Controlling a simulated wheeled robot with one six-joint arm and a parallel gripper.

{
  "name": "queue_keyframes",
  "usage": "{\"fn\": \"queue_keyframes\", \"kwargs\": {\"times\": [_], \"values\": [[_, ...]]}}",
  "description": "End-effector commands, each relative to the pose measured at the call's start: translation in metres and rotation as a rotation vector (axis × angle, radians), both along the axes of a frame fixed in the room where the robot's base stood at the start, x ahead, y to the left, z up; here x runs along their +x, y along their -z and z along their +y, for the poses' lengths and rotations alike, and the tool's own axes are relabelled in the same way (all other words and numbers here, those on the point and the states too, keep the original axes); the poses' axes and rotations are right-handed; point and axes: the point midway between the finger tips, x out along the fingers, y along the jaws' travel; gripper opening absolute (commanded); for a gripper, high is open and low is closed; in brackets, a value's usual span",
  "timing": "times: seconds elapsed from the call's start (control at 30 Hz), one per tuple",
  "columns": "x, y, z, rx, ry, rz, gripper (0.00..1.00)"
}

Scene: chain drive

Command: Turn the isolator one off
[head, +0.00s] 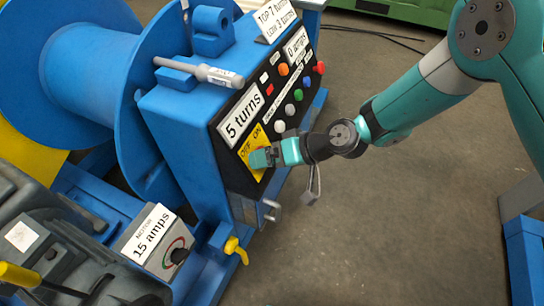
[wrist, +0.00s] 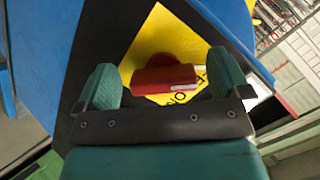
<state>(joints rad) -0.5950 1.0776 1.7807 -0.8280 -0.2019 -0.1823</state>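The isolator is a yellow plate (head: 248,141) marked OFF and ON, low on the black panel of the blue machine. In the head view my gripper (head: 264,157) is at this plate and hides the handle. In the wrist view the red handle (wrist: 163,79) stands out from a round red base on the yellow plate (wrist: 160,35). My gripper (wrist: 165,78) is open, with one green finger on each side of the handle and small gaps showing between. The plate's lettering is mostly hidden there, so I cannot tell which mark the handle points to.
Coloured buttons (head: 289,109) and a "5 turns" label (head: 240,116) sit above the isolator. A grey-handled tool (head: 200,73) lies on top of the machine. A motor box (head: 160,250) reads 15 amps.

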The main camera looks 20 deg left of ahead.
Motion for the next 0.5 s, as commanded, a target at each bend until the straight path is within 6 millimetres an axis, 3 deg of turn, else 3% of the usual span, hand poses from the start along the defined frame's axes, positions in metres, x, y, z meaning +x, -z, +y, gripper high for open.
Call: {"fn": "queue_keyframes", "kwargs": {"times": [0.27,0.5], "values": [[0.002,-0.007,-0.008,0.002,0.002,-0.001,0.95],[0.007,-0.037,-0.050,0.002,0.007,-0.001,0.95]]}}
